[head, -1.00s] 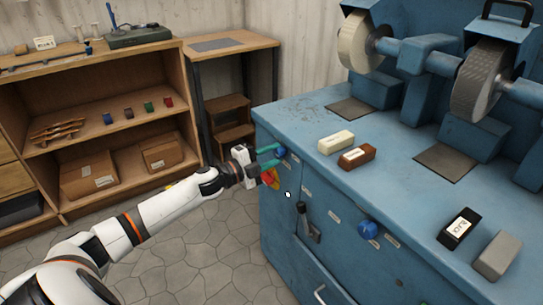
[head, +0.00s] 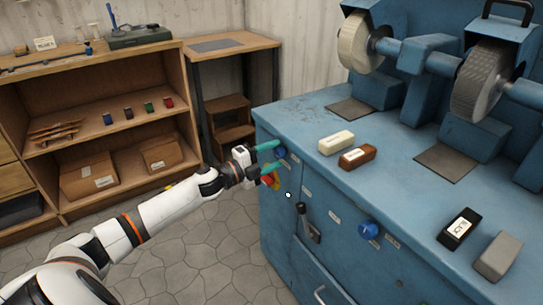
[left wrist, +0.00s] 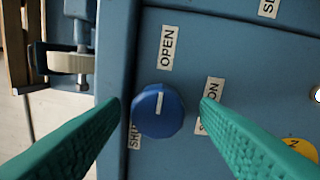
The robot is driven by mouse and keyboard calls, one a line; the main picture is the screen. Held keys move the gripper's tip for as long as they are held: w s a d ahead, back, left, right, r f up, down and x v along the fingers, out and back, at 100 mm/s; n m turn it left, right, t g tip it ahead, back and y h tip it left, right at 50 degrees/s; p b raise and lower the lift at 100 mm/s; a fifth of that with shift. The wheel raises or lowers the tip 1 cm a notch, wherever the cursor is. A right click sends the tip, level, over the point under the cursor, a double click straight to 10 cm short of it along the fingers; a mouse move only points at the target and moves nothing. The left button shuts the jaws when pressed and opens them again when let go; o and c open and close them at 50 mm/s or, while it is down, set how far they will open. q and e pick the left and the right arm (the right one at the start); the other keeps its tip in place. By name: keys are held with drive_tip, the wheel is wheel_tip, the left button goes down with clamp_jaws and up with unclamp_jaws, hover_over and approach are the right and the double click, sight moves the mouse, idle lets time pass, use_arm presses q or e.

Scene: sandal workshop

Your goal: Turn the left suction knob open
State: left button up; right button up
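The left suction knob (head: 281,153) is a blue knob on the front of the blue machine, at its left end. It also shows in the left wrist view (left wrist: 158,112), where its white line runs upward, toward the OPEN label (left wrist: 167,47). A partly covered SHUT label (left wrist: 134,134) lies at its lower left. My left gripper (head: 280,155) reaches the knob with its green fingers open. In the left wrist view the fingertips lie on either side of the knob, with a gap on each side. My right gripper is out of view.
A red button (head: 268,180) on yellow sits just below my left gripper. A black lever (head: 308,226) and another blue knob (head: 368,230) are farther right on the machine front. Several bars lie on the blue top (head: 300,115). Floor left of the machine is clear.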

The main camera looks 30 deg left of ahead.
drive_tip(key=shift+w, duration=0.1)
use_arm(q)
drive_tip(key=shift+s+a+f, duration=0.1)
drive_tip(key=shift+s+a, duration=0.15)
drive_tip(key=shift+s, duration=0.35)
drive_tip(key=p+v, duration=0.1)
drive_tip(key=v, duration=0.9)
drive_tip(key=shift+s, duration=0.35)
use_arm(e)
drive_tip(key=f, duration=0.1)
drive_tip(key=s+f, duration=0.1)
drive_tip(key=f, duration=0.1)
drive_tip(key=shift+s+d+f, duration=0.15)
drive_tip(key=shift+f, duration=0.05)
use_arm(q)
drive_tip(key=shift+a, duration=0.1)
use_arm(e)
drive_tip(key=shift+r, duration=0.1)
